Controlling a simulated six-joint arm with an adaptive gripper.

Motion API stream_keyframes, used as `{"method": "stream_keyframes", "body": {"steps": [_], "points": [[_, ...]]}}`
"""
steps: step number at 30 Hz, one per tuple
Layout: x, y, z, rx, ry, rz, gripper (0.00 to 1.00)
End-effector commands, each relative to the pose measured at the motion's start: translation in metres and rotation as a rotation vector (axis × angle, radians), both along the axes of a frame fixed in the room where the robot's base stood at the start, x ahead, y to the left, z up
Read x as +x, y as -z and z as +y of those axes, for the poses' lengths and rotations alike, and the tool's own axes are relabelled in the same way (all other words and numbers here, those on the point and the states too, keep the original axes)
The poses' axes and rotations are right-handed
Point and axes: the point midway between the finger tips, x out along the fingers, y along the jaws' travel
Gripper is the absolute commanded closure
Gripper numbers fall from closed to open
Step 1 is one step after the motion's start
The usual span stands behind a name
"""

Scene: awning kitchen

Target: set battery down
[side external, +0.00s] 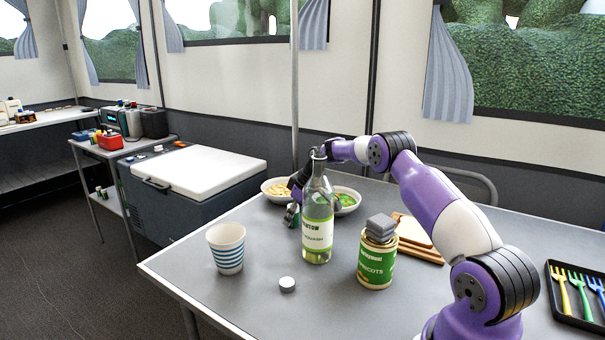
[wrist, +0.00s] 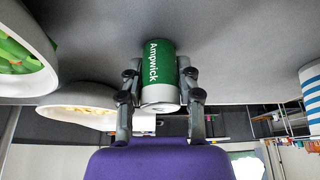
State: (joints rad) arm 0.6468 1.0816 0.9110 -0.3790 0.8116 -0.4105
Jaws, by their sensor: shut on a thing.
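The battery (wrist: 160,62) is a green and silver cylinder lettered "Ampwick" in the wrist view. My gripper (wrist: 159,75) is shut on it, one finger on each side. In the side external view the battery (side external: 291,214) shows small and green behind and left of the glass bottle. My gripper (side external: 296,192) is above it, partly hidden by the bottle. The battery is at or close above the grey table (side external: 225,300); I cannot tell whether it touches.
The tall glass bottle (side external: 317,226) stands close in front of my gripper. Two bowls (side external: 277,188) (side external: 347,203) are behind. Table's front left is fairly clear.

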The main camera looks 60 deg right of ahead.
Motion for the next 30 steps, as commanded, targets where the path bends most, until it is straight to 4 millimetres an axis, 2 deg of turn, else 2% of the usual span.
{"method": "stream_keyframes", "body": {"steps": [1, 2, 3, 4, 17, 20, 30], "points": [[0.0, 0.002, 0.0, 0.0, 0.0, 0.0, 1.0], [0.0, 0.002, 0.0, 0.001, 0.0, 0.001, 0.56], [0.0, 0.002, 0.0, 0.0, 0.0, 0.001, 0.36], [0.0, 0.002, 0.0, 0.0, 0.0, 0.001, 0.32], [0.0, -0.004, 0.0, -0.001, 0.001, 0.0, 0.32], [-0.006, -0.017, -0.001, -0.001, 0.003, 0.0, 0.32], [-0.035, -0.087, -0.004, -0.002, 0.002, -0.002, 0.32]]}}
